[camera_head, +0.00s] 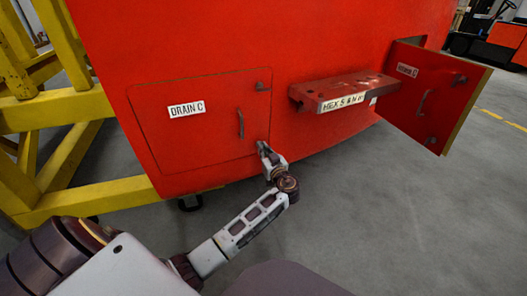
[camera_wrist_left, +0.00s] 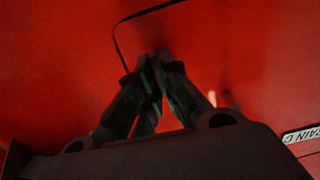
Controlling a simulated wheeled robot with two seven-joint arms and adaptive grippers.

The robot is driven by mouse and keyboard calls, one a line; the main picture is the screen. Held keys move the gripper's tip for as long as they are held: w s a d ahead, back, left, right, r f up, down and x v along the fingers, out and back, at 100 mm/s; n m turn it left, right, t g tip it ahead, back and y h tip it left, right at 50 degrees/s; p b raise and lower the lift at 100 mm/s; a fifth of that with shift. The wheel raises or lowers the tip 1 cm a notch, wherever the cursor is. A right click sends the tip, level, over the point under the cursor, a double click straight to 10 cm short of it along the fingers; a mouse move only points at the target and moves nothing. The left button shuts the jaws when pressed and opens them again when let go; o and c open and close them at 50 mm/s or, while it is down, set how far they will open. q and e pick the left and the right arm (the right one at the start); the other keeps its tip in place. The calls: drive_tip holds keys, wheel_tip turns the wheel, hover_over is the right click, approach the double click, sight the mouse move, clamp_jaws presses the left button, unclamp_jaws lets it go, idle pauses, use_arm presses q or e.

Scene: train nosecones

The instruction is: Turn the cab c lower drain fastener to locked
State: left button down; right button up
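The Drain C panel (camera_head: 190,125) is a closed red door in the red body side, with a white "DRAIN C" label and a bar handle (camera_head: 240,124). A small dark upper fastener (camera_head: 262,86) shows at its upper right corner. My left gripper (camera_head: 263,146) is at the panel's lower right corner, over the lower drain fastener, which it hides in the head view. In the left wrist view the gripper's fingertips (camera_wrist_left: 158,62) are drawn together against the red surface, around a dark small part that looks like the lower fastener. Its turn angle cannot be seen. My right gripper is not in view.
A red shelf (camera_head: 342,92) labelled "HEX 5 & N R" juts out right of the panel. Further right a red door (camera_head: 430,93) stands open. A yellow frame (camera_head: 50,110) stands at the left. Grey floor (camera_head: 400,220) at lower right is clear.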

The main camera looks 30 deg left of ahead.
use_arm(q)
drive_tip(key=shift+m, duration=0.4)
use_arm(e)
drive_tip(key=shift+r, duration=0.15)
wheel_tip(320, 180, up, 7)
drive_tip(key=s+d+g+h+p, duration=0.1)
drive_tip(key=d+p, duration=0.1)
drive_tip(key=p, duration=0.2)
use_arm(q)
drive_tip(key=shift+w+d+f+m+p, duration=0.15)
drive_tip(key=shift+m+p, duration=1.25)
drive_tip(key=shift+m, duration=2.95)
drive_tip(key=shift+f+m+p, duration=0.1)
drive_tip(key=shift+m+p, duration=1.25)
drive_tip(key=shift+m, duration=3)
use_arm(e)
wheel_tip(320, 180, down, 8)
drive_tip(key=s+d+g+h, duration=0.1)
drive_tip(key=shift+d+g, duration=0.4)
use_arm(q)
drive_tip(key=c, duration=1.6)
unclamp_jaws()
